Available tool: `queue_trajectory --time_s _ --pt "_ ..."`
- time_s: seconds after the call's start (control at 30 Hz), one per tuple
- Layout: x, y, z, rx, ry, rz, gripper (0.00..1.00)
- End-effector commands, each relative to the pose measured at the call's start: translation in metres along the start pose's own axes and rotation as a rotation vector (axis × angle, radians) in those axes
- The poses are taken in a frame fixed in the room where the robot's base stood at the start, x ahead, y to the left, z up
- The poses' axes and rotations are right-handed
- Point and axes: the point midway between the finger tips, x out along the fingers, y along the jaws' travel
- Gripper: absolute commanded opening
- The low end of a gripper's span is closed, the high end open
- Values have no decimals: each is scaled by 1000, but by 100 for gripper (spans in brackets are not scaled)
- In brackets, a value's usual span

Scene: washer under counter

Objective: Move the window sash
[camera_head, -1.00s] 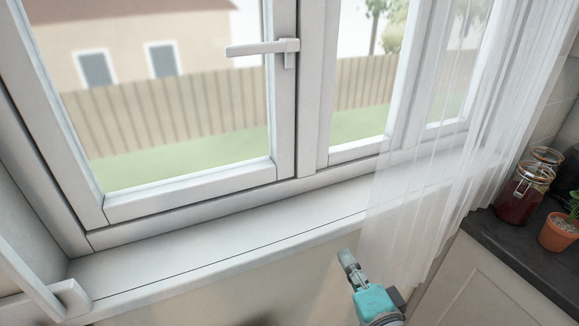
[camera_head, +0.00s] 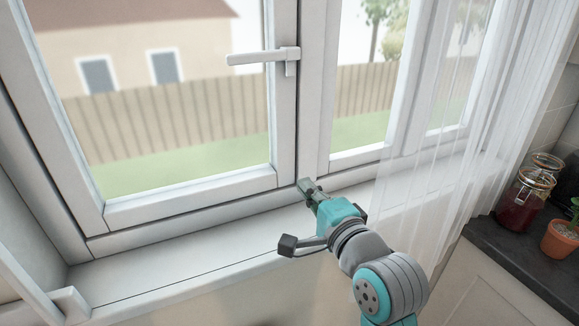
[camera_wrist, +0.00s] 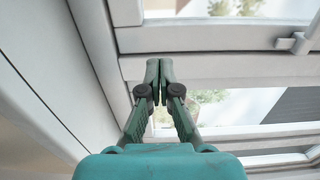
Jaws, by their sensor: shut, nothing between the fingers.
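The window sash (camera_head: 190,199) has a white frame around a large pane. It fills the left of the head view and looks shut or nearly so. Its white handle (camera_head: 262,57) points left from the right stile. My gripper (camera_head: 303,185) is low by the sash's bottom right corner, next to the fixed post, well below the handle. The wrist view shows the fingers (camera_wrist: 159,64) together and empty in front of white frame members. A white handle-like part (camera_wrist: 297,43) shows at the upper right there. Whether the fingertips touch the frame is unclear.
The white sill (camera_head: 190,257) below the sash is bare. A sheer curtain (camera_head: 430,160) hangs just right of my arm. Glass jars (camera_head: 523,200) and a potted plant (camera_head: 561,238) stand on the dark counter (camera_head: 500,244) at the right.

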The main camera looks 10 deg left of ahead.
Motion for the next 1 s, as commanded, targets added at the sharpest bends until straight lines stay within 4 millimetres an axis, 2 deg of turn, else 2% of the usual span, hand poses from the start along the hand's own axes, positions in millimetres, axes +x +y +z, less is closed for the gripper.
queue_trajectory --time_s 0.2,0.43,0.6,1.0 --pt "42 0 0 0 0 1 0" --pt "72 0 0 0 0 0 0" --pt "82 0 0 -1 1 0 0" --pt "85 0 -1 -1 -2 0 0"
